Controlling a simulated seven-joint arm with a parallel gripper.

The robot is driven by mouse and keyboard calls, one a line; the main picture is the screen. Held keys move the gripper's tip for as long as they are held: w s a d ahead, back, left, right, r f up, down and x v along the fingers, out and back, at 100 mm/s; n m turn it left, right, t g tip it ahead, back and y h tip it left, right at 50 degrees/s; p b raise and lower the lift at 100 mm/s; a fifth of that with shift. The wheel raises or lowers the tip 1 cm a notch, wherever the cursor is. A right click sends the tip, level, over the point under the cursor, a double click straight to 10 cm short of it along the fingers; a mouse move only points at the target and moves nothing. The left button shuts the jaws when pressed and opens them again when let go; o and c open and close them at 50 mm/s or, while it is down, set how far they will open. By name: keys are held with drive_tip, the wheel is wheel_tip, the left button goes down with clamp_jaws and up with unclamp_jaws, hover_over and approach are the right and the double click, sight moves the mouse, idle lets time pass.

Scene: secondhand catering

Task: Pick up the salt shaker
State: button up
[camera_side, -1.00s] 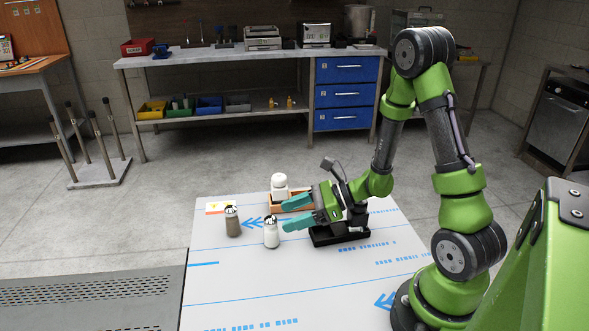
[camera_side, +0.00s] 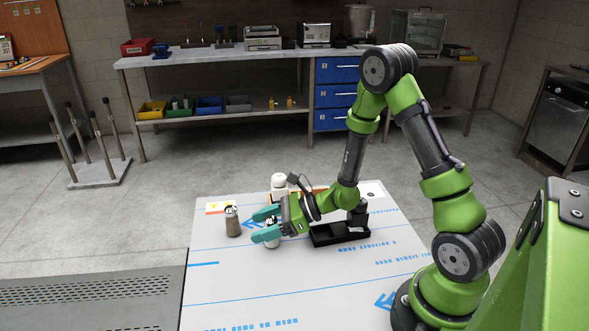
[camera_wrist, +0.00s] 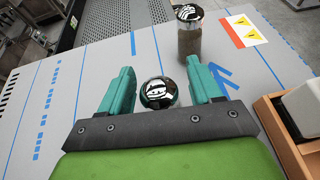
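The salt shaker, white with a shiny metal cap, stands upright on the table; in the side view (camera_side: 272,241) my gripper partly hides it. In the wrist view its cap (camera_wrist: 158,93) shows between the two teal fingers, with a gap on each side. My gripper (camera_side: 265,226) is open around the shaker, and it also shows open in the wrist view (camera_wrist: 161,85). A pepper shaker (camera_side: 232,222) with dark contents and a metal cap stands upright to the left; it also shows in the wrist view (camera_wrist: 189,35), beyond the fingers.
A black tray (camera_side: 341,235) with a dark upright item lies right of my gripper. A white-lidded jar (camera_side: 279,183) and a wooden box (camera_wrist: 300,125) are behind it. A warning card (camera_wrist: 243,31) lies near the pepper shaker. The front of the table is clear.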

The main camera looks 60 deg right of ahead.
drive_tip(key=c, duration=0.9)
drive_tip(key=shift+c, duration=0.3)
